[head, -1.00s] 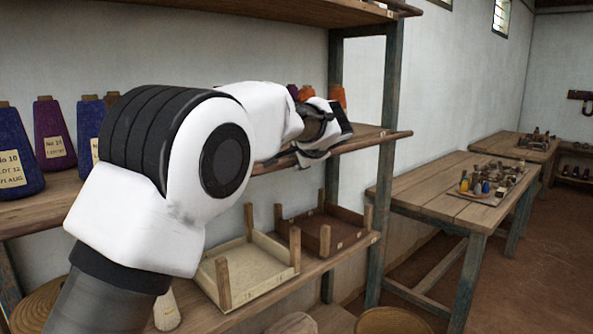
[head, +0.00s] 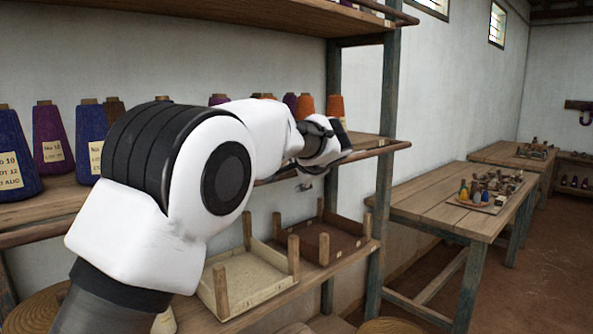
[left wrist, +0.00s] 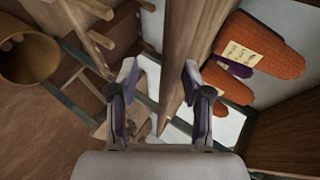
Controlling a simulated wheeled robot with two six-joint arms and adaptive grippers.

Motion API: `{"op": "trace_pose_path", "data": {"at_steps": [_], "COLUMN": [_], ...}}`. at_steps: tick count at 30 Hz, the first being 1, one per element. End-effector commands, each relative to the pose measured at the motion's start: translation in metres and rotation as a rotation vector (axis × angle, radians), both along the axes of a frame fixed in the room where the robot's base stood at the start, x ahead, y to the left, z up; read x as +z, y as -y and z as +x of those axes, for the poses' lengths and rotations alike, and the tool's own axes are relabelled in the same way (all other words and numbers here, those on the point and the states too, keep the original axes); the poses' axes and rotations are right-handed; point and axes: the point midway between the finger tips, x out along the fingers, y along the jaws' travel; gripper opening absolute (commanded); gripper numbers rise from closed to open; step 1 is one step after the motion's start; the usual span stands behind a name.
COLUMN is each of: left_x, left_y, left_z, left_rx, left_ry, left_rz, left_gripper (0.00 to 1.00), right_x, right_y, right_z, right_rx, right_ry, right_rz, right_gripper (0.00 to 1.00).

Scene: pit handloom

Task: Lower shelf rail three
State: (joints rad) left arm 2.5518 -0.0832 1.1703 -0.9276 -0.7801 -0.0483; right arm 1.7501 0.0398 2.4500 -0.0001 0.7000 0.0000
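A wooden rail (head: 385,149) runs along the front of the middle shelf, and its end sticks out past the blue-grey post. My left gripper (head: 325,148) is just in front of this shelf near that end. My arm hides much of the rail's length. In the left wrist view my left gripper (left wrist: 158,72) has its two fingers well apart, with nothing held. A long wooden piece (left wrist: 186,60), the rail or shelf edge, passes beyond the right finger; I cannot tell whether they touch. Another rail (head: 375,8) fronts the upper shelf. My right gripper is not in view.
Yarn cones stand on the middle shelf, orange (head: 335,106) and purple (head: 52,136) among them. Two shallow wooden trays, cream (head: 250,285) and brown (head: 335,243), sit on the lower shelf. A long table (head: 420,203) stands at the right; floor beyond it is open.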

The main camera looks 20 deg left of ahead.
Motion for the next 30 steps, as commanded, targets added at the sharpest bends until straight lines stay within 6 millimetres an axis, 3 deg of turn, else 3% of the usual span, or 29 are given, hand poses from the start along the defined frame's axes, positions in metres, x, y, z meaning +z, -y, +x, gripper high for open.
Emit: {"op": "trace_pose_path", "data": {"at_steps": [20, 30], "left_x": [0.005, 0.043], "left_y": [0.001, 0.044], "left_z": [-0.002, -0.05], "left_rx": [-0.003, -0.004], "left_ry": [0.006, 0.007], "left_rz": [0.002, 0.006], "left_gripper": [0.49, 0.49], "right_x": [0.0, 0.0], "right_y": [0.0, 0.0], "right_z": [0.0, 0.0], "right_rx": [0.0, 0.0], "right_ry": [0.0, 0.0], "right_rz": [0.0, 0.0], "right_gripper": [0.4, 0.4]}}
